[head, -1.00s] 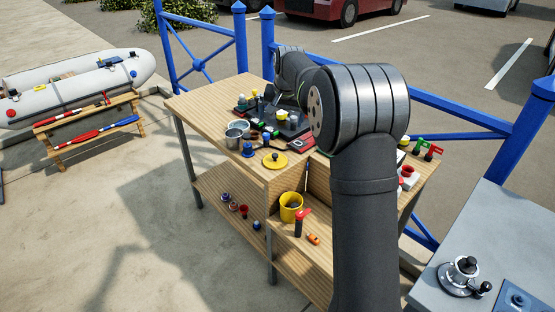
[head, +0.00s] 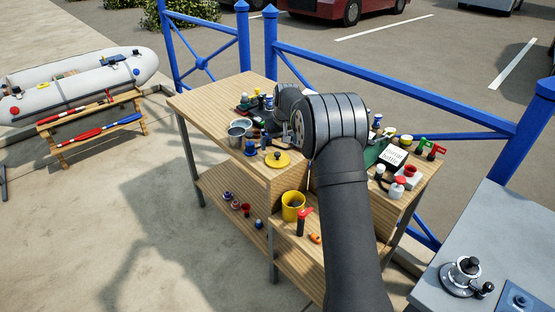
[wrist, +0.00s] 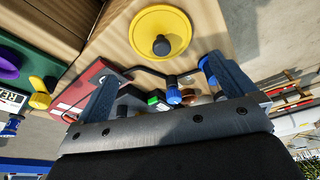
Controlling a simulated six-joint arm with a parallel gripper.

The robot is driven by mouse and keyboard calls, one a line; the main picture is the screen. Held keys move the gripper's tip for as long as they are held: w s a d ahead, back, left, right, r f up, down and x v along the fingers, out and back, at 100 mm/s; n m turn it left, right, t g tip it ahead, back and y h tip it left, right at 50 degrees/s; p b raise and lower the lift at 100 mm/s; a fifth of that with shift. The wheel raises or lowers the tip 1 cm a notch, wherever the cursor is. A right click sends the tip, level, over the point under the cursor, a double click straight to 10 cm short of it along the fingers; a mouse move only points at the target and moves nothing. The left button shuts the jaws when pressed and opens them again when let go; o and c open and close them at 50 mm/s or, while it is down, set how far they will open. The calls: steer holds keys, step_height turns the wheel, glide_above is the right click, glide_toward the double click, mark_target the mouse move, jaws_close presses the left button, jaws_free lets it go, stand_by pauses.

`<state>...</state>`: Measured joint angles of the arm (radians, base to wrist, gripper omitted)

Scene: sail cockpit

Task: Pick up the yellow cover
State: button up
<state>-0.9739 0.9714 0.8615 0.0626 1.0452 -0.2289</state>
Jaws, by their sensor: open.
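The yellow cover (head: 277,160) is a flat round disc with a dark knob in its middle. It lies on the wooden bench top near the front edge in the head view. In the wrist view the yellow cover (wrist: 178,25) is at the top centre, beyond the fingertips. My gripper (wrist: 162,72) is open, its two blue-grey fingers wide apart, and the cover is not between them. In the head view my own arm hides the gripper.
A grey metal pot (head: 237,136) and a blue-topped item (head: 250,148) stand close to the cover. A yellow cup (head: 293,207) sits on the lower level. A white lettered box (head: 393,156) and small items crowd the right side. The bench's far left corner is bare.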

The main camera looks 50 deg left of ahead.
mark_target(278, 153)
steer(key=shift+s+x, duration=0.1)
steer(key=shift+x, duration=1.6)
steer(key=shift+s+x, duration=0.15)
steer(key=shift+x, duration=1.5)
steer(key=shift+d, duration=0.1)
steer(key=c, duration=0.8)
steer(key=shift+o, duration=0.2)
steer(key=shift+r, duration=0.65)
step_height(278, 153, up, 2)
steer(key=shift+r, duration=0.25)
steer(key=w+d+r, duration=0.5)
steer(key=d+r, duration=0.2)
steer(key=d, duration=0.3)
steer(key=s+f, duration=0.3)
steer(key=f, duration=0.7)
steer(key=s+d+f, duration=0.1)
steer(key=s+f, duration=0.3)
steer(key=f, duration=0.6)
steer(key=shift+s+d+f, duration=0.15)
steer(key=shift+s+d, duration=0.1)
steer(key=shift+s, duration=0.05)
